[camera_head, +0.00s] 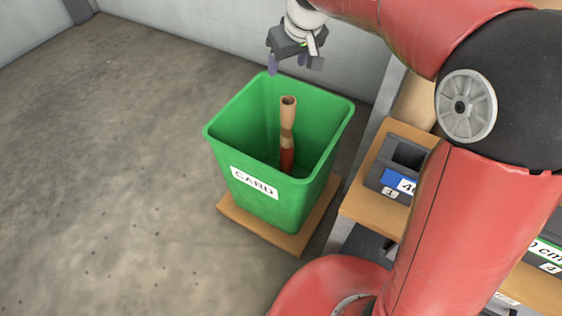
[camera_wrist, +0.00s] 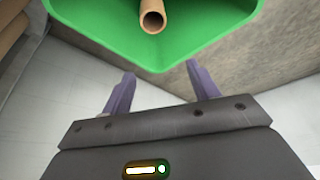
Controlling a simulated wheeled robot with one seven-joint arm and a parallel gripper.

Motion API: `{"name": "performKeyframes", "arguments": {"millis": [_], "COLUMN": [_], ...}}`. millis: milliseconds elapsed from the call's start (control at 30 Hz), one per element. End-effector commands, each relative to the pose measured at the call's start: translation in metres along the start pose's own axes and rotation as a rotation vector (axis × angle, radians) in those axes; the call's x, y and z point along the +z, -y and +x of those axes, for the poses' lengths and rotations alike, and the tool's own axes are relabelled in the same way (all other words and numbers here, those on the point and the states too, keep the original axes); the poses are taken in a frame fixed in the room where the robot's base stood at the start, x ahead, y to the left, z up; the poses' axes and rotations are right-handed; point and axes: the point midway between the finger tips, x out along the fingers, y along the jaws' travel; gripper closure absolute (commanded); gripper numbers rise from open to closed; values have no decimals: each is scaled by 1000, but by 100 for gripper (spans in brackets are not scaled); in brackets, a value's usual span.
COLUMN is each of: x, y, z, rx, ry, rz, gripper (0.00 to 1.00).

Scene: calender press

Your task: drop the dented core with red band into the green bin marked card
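The green bin (camera_head: 225,150) with a white "CARD" label stands on a wooden base on the floor. The dented core with red band (camera_head: 288,118) is a brown tube, upright inside the bin, with its red part low down and its lower end hidden. My gripper (camera_head: 293,67) is above the bin's far rim, apart from the core, with nothing between its fingers. In the wrist view the fingers of my gripper (camera_wrist: 157,85) are spread apart, and the core's open end (camera_wrist: 152,20) shows beyond them inside the green bin (camera_wrist: 95,45).
A wooden shelf (camera_head: 360,207) with grey labelled boxes (camera_head: 407,153) stands right of the bin, partly behind my arm. A pale wall (camera_head: 200,30) is close behind the bin. The concrete floor (camera_head: 100,170) to the left is clear.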

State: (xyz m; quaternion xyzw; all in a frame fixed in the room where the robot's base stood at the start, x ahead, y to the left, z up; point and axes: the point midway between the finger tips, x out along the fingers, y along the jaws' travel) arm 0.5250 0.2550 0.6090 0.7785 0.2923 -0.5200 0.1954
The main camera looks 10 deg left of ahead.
Motion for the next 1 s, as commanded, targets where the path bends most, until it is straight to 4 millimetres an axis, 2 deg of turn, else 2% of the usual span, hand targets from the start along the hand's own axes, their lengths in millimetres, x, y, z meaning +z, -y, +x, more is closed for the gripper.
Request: {"name": "performKeyframes", "arguments": {"millis": [333, 700, 833, 1000], "x": [0, -1, 0, 0], "y": [0, 0, 0, 0], "z": [-4, -62, -74, -78], "rx": [0, 1, 0, 0], "ry": [0, -3, -1, 0], "rz": [0, 0, 0, 0], "gripper": [37, 37, 37, 37]}}
